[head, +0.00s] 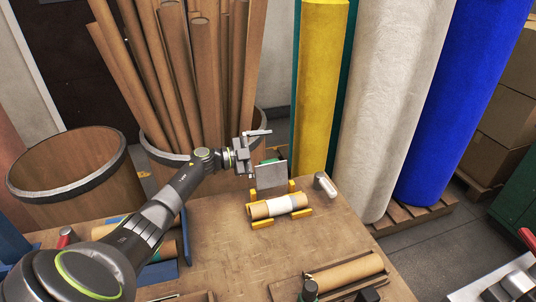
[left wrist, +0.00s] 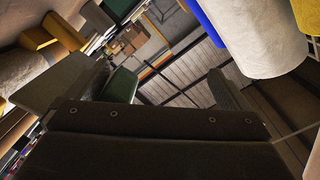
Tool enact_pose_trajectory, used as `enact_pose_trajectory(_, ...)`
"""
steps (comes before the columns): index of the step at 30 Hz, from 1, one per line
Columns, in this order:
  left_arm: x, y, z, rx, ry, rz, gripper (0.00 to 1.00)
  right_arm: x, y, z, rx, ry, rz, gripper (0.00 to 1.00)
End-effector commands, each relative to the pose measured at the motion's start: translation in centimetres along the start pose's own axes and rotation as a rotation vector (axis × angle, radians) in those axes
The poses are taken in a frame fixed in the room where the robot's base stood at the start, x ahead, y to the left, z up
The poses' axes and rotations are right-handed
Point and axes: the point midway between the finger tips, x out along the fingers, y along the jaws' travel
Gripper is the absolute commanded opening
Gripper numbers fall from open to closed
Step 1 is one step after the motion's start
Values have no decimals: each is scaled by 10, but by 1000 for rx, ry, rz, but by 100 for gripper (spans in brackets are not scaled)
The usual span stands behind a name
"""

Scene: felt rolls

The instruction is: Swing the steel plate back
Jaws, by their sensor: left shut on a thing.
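The steel plate (head: 270,175) stands roughly upright at the back of the worktable, behind a cardboard tube with a white band (head: 283,205) that lies on yellow rests. In the left wrist view a grey plate (left wrist: 58,88) shows at the left, beside the jaws. My left gripper (head: 262,149) is at the plate's upper edge, shut on it; the exact contact is hard to see. A green piece (left wrist: 121,86) shows near one finger in the left wrist view. My right gripper is in neither view.
A white cylinder (head: 325,185) lies right of the plate. Another tube (head: 347,272) lies in a wooden tray at the front. Tall yellow (head: 321,85), white (head: 388,100) and blue (head: 455,100) rolls stand behind. A barrel of tubes stands behind my left arm. The table's middle is clear.

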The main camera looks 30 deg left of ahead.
Motion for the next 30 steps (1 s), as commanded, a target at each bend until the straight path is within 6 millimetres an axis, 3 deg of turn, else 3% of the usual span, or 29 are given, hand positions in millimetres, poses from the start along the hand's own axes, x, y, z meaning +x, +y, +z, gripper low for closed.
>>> enact_pose_trajectory(1,0,-10,-7,2,4,-9,80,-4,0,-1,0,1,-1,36)
enact_pose_trajectory(6,-7,-10,-6,4,3,-8,82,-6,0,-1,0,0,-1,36)
enact_pose_trajectory(11,-18,-9,-5,3,3,-7,75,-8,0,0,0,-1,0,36)
enact_pose_trajectory(12,-21,-8,-5,3,3,-7,70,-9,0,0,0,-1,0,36)
enact_pose_trajectory(13,-23,-8,-5,3,4,-7,52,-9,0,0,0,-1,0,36)
enact_pose_trajectory(14,-25,-8,-5,4,4,-6,47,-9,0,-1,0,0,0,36)
enact_pose_trajectory(30,-64,1,1,0,-1,0,47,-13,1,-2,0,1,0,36)
